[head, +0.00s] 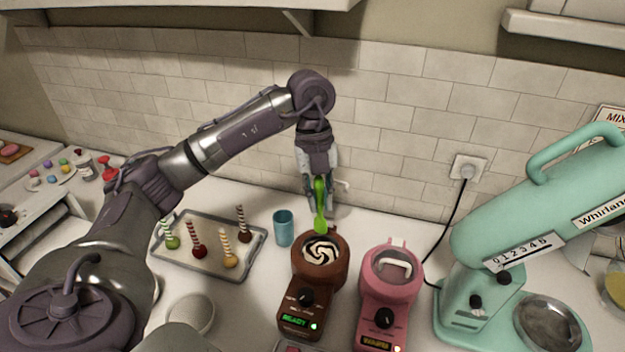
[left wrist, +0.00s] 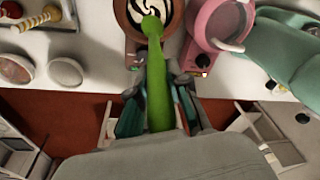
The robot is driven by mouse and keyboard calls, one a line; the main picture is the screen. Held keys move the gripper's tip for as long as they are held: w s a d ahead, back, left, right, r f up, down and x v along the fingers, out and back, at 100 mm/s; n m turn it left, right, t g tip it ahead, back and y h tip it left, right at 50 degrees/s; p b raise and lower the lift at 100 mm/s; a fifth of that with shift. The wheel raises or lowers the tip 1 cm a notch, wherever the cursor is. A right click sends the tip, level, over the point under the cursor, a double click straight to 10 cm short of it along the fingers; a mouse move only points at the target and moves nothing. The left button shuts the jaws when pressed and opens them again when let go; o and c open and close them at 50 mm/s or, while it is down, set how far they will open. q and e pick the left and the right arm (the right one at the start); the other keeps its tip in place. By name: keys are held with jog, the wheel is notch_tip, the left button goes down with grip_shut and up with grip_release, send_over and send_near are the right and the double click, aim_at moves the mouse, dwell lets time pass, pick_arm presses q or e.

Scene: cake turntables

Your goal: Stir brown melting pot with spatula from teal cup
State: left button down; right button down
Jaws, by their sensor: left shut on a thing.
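The brown melting pot (head: 308,284) stands on the counter, with a dark and white swirl in its bowl. A green spatula (head: 320,206) is held upright in my left gripper (head: 318,182), which is shut on it above the pot's back rim. The spatula's lower end shows just behind or over the bowl; I cannot tell if it touches the swirl. In the left wrist view the spatula (left wrist: 157,85) runs between the fingers toward the brown pot (left wrist: 136,45). The teal cup (head: 283,228) stands left of the pot and looks empty. My right gripper is not in view.
A pink melting pot (head: 388,290) stands close on the right of the brown one. A large teal mixer (head: 545,220) takes up the right side. A tray (head: 185,256) with several striped sticks lies to the left. A tiled wall (head: 230,110) rises behind the counter.

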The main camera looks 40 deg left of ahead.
pick_arm(q)
notch_tip(320, 180, down, 11)
jog(key=b, duration=0.8)
jog(key=shift+f, duration=0.35)
jog(key=shift+f+b, duration=0.3)
jog(key=shift+f, duration=0.05)
dwell(0.4)
jog(key=shift+a, duration=0.2)
